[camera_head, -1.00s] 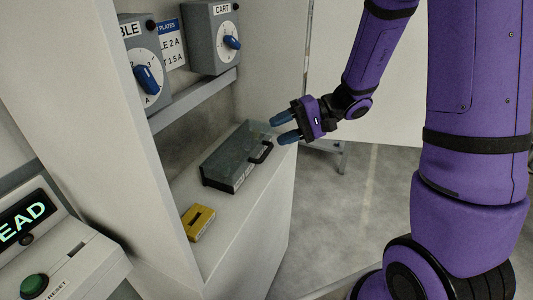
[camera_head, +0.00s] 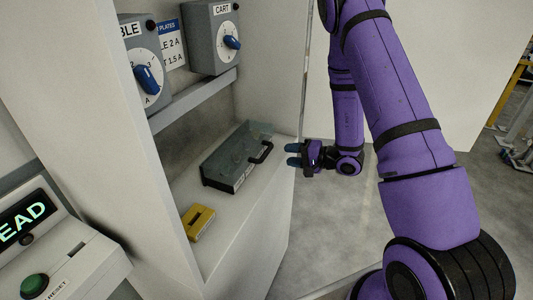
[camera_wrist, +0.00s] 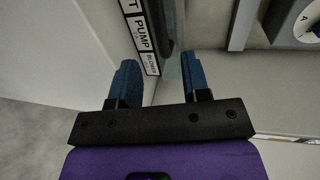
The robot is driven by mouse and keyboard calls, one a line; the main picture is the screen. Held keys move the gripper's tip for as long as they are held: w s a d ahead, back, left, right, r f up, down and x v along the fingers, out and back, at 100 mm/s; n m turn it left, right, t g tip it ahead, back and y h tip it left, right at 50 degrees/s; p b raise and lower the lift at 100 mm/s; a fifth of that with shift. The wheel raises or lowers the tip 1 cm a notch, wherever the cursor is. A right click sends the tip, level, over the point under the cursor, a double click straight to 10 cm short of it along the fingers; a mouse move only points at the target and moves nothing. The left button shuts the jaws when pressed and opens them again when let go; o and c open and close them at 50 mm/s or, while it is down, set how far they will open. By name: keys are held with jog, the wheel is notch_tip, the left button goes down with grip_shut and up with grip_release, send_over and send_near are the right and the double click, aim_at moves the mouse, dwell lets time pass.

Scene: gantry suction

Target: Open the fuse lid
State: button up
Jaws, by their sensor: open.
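The fuse box (camera_head: 222,172) is a grey case with a see-through lid (camera_head: 240,148) and a dark handle (camera_head: 262,153) on its front edge. It stands on the cabinet shelf, and the lid looks closed. My gripper (camera_head: 292,155) is open and empty, just right of the handle, with its fingers pointing left towards it. In the wrist view, the dark handle (camera_wrist: 160,22) shows ahead, between the lines of my two blue fingers, and a label strip reading PUMP (camera_wrist: 146,36) lies beside it. I see no contact.
A yellow block (camera_head: 198,221) lies on the shelf (camera_head: 238,206) in front of the box. Two dial boxes, one marked CART (camera_head: 212,38), hang above. A console with a green button (camera_head: 34,286) is at lower left. Cabinet walls enclose the shelf; the floor at right is open.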

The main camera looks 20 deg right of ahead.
aim_at(266, 150)
jog(key=x, duration=0.9)
jog(key=shift+w+a, duration=0.1)
jog(key=shift+a, duration=0.05)
grip_shut()
